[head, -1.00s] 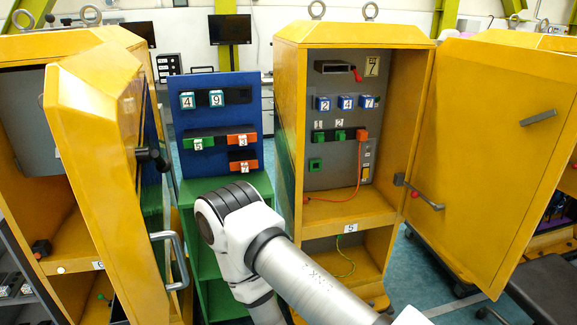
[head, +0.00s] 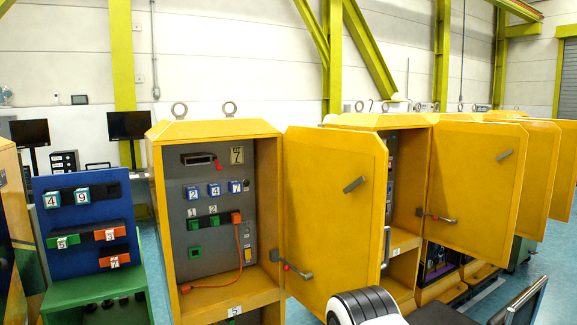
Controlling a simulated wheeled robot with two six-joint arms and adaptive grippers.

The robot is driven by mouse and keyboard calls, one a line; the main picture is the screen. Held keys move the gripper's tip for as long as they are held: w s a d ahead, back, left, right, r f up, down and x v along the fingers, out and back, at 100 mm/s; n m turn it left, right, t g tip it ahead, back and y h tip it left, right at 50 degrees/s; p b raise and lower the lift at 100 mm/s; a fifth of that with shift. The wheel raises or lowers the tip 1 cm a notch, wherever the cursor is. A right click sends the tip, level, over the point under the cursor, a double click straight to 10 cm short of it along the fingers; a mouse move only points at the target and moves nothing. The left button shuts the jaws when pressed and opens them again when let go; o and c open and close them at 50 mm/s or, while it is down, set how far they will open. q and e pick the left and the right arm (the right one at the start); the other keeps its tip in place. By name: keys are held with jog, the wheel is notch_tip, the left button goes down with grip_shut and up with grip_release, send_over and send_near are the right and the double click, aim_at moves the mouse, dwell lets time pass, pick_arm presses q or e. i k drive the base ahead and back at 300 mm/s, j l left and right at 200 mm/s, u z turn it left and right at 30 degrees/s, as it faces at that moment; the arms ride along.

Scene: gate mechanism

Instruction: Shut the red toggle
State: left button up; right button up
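A red toggle (head: 217,165) sits on the dark slot unit (head: 197,159) at the top of the grey panel inside the open yellow cabinet. It is small, and its exact position is hard to tell. The cabinet also has a red-tipped lever (head: 287,267) at the base of its door. One of my white and black arm links shows at the bottom edge, right of centre. Neither of my grippers is in view.
The yellow cabinet's door (head: 335,215) stands open to the right. A blue board (head: 85,205) with numbered blocks stands on a green stand (head: 95,290) at left. More yellow cabinets with open doors stand at right. Blue floor shows between the stand and cabinet.

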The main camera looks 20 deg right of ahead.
aim_at(218, 167)
jog(key=i+l+z, duration=0.1)
jog(key=i, duration=0.35)
jog(key=i+l, duration=0.2)
jog(key=i, duration=0.3)
jog(key=l, duration=0.3)
jog(key=z, duration=0.05)
